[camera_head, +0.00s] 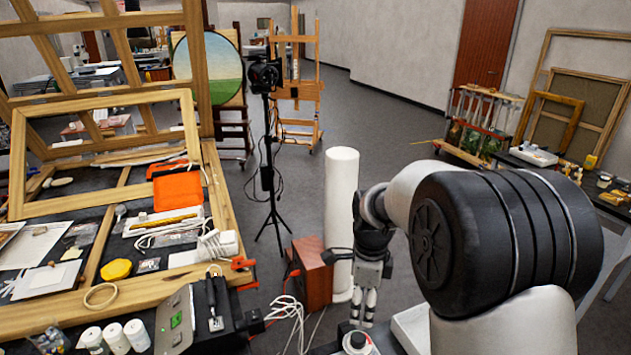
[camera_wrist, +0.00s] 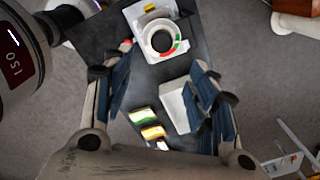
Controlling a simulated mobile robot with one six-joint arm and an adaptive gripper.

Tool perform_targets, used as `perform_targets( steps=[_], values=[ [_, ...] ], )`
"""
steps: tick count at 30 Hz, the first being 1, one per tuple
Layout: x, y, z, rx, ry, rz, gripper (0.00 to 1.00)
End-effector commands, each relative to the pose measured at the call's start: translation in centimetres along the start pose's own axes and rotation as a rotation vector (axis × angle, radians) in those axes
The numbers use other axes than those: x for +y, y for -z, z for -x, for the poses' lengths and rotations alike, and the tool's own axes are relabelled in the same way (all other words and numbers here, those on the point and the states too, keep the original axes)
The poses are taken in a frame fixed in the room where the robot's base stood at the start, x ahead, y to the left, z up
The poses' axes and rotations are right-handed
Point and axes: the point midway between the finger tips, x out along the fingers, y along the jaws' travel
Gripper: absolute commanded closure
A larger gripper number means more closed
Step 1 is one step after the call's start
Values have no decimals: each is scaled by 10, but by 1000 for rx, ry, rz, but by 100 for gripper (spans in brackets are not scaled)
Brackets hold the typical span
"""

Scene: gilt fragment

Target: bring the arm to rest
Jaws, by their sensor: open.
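My gripper (camera_head: 363,308) points downward in the head view, in front of a white upright cylinder. In the wrist view its two fingers (camera_wrist: 158,88) stand wide apart with nothing held between them. Below them is a dark surface (camera_wrist: 138,76) bearing a white device with a round ring (camera_wrist: 161,40), a small white tray (camera_wrist: 174,105) and small green and yellow items (camera_wrist: 148,125). The height of the fingertips above that surface is hard to tell. My arm covers much of the right side in the head view.
A wooden worktable (camera_head: 222,205) with frames and tools fills the left. A reddish wooden box (camera_head: 312,272), the white cylinder (camera_head: 341,180) and a black tripod (camera_head: 266,160) stand near my arm. White cables (camera_head: 290,312) hang nearby. Grey floor (camera_head: 385,130) is clear farther back.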

Motion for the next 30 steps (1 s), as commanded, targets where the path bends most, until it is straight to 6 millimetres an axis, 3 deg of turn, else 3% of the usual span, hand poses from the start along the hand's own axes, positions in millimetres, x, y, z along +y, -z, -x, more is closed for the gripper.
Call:
perform_targets(
  steps=[5,9,13,21,25,30],
  values=[
    [35,11,44,-12,72,289,47],
    [81,26,76,0,145,619,47],
    [127,40,93,33,212,926,47],
    [216,69,90,164,331,1525,47],
    [243,78,80,227,360,1722,47],
    [257,82,73,270,373,1845,47]
  ],
)
